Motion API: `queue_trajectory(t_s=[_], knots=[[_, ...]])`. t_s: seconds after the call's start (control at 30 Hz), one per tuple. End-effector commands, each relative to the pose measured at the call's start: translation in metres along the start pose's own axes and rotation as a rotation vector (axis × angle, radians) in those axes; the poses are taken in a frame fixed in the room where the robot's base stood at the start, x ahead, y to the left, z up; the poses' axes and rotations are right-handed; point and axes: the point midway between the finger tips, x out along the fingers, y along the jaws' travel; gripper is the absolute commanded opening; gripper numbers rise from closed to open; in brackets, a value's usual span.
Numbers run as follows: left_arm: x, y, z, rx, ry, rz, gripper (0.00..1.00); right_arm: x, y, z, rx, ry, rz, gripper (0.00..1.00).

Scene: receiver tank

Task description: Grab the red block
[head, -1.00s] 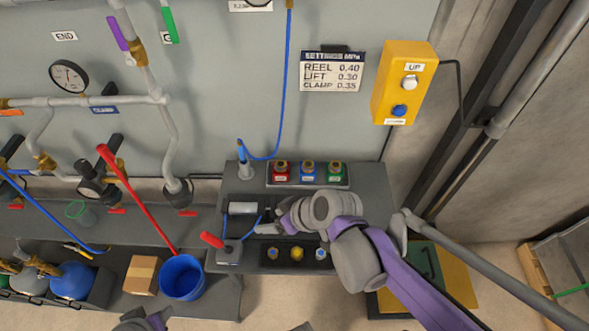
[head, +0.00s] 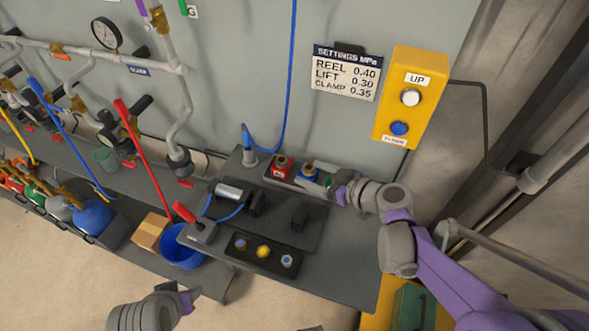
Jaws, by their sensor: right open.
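The red block (head: 281,168), with a brass knob on top, stands at the left end of a row on the grey bench by the wall. The blue block (head: 306,174) stands just right of it. The green block is mostly hidden behind my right gripper. My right gripper (head: 322,182) is open and reaches in from the right, over the blue and green blocks, a little right of the red block and apart from it. My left gripper (head: 193,294) is low at the bottom left, far from the blocks; its fingers are too small to read.
A blue hose post (head: 247,150) stands just left of the red block. A yellow button box (head: 410,97) hangs on the wall above.

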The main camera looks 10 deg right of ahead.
Motion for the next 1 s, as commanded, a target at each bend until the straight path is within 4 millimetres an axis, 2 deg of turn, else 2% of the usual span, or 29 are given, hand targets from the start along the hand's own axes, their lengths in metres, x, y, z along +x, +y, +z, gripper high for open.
queue_trajectory(t_s=[0.17,0.4,0.63,0.9,1.0], knots=[[0.002,0.000,0.001,0.000,-0.001,0.000,0.51,0.009,0.004,-0.001,-0.013,0.019,0.003,0.77],[0.006,0.000,0.003,0.000,-0.002,0.000,0.51,0.046,0.004,-0.001,-0.012,0.020,0.001,0.77],[0.007,0.000,0.004,0.000,-0.003,0.000,0.51,0.064,0.005,0.001,-0.012,0.019,0.003,0.77],[0.011,0.000,0.006,0.000,-0.004,0.000,0.51,0.102,0.006,0.007,-0.012,0.019,0.002,0.77],[0.011,0.000,0.007,0.000,-0.004,0.000,0.51,0.109,0.007,0.007,-0.011,0.019,0.004,0.77]])
